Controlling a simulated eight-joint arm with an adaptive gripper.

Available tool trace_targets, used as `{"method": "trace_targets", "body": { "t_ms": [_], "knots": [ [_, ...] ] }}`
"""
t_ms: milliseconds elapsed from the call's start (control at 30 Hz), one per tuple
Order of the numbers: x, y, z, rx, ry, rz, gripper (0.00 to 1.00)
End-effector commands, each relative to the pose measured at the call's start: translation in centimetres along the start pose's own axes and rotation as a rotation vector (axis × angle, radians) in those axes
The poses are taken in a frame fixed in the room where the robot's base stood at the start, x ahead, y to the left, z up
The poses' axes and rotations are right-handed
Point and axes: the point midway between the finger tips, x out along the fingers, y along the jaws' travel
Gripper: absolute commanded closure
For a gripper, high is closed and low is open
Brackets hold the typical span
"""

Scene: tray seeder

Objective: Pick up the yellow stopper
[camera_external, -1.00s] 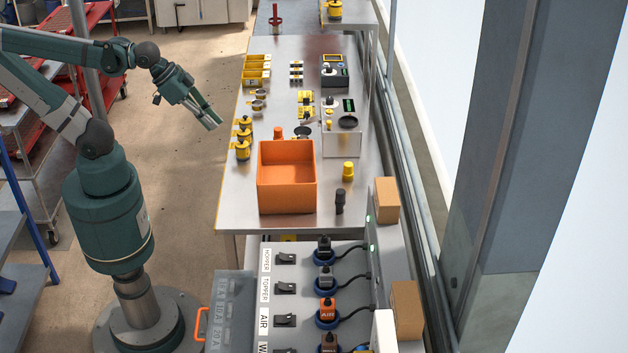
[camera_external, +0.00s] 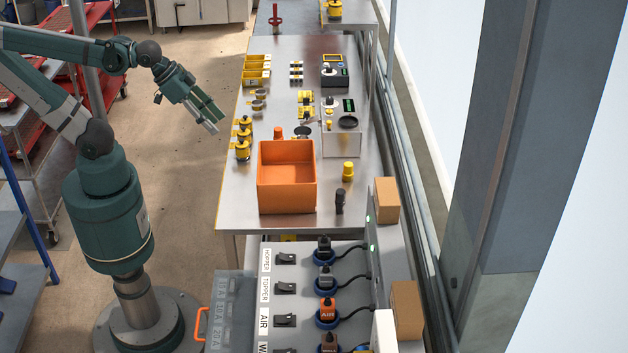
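A yellow stopper-like piece (camera_external: 348,171) stands upright on the metal table (camera_external: 236,195), right of the orange bin. Its shape suits a stopper, though other small yellow parts are on the table too. My gripper (camera_external: 219,124) is in the air near the table's left edge, well to the left of the yellow piece and apart from everything. Its fingers are spread with nothing between them.
The orange bin (camera_external: 287,208) stands between my gripper and the yellow piece. A dark upright piece (camera_external: 340,202) is just in front of the yellow one. Yellow-and-black parts (camera_external: 242,151) line the left edge. A grey box (camera_external: 341,143) stands behind.

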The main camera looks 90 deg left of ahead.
Motion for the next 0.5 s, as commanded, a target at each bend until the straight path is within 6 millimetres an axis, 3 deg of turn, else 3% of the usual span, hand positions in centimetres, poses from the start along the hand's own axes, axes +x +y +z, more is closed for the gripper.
{"method": "trace_targets", "body": {
  "t_ms": [500],
  "knots": [
    [1.3, -0.8, -6.1, -0.141, -0.077, -0.016, 0.62]
  ]
}}
